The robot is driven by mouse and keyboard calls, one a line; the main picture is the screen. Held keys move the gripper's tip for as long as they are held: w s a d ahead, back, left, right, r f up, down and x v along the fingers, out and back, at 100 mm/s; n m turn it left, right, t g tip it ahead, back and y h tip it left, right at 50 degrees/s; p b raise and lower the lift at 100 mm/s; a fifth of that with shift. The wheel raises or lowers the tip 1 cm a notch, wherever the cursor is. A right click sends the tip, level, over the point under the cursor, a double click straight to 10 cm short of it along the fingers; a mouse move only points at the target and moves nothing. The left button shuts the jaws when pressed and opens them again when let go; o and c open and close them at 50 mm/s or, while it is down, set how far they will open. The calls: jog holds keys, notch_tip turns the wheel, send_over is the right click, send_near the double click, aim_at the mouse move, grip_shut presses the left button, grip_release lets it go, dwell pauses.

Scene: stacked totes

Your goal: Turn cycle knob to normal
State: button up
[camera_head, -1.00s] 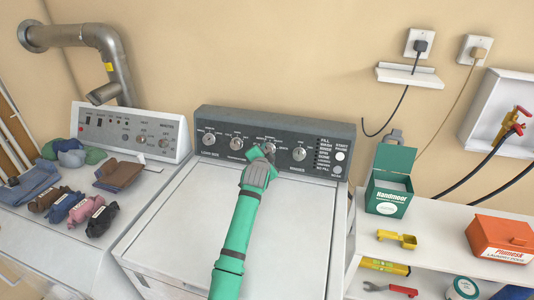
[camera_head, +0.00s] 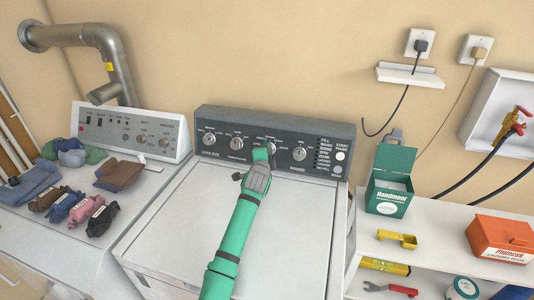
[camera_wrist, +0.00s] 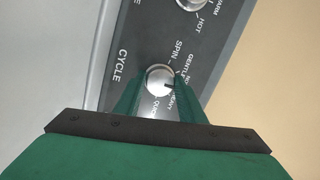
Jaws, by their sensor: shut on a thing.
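The cycle knob (camera_wrist: 158,76) is a round pale knob on the washer's dark control panel (camera_wrist: 125,50). In the wrist view it sits between my two green fingers, with the word CYCLE to its left. Labels SPIN, GENTLE, HEAVY and QUICK ring it; one between GENTLE and HEAVY is partly hidden by a finger. A dark pointer mark on the knob faces right, near that hidden label and HEAVY. My gripper (camera_head: 264,154) is shut on the knob. In the head view my fingers partly cover the knob (camera_head: 271,146).
Other knobs (camera_head: 209,139) stand on the panel on both sides. The white washer top (camera_head: 230,230) below is clear. A second machine with folded clothes (camera_head: 118,174) is at left. A shelf at right holds a green box (camera_head: 388,195) and an orange box (camera_head: 497,240).

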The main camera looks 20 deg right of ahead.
dwell(0.3)
jog(key=o, duration=1)
jog(key=shift+o, duration=0.2)
jog(key=v, duration=1)
jog(key=shift+s, duration=0.4)
jog(key=shift+a, duration=0.1)
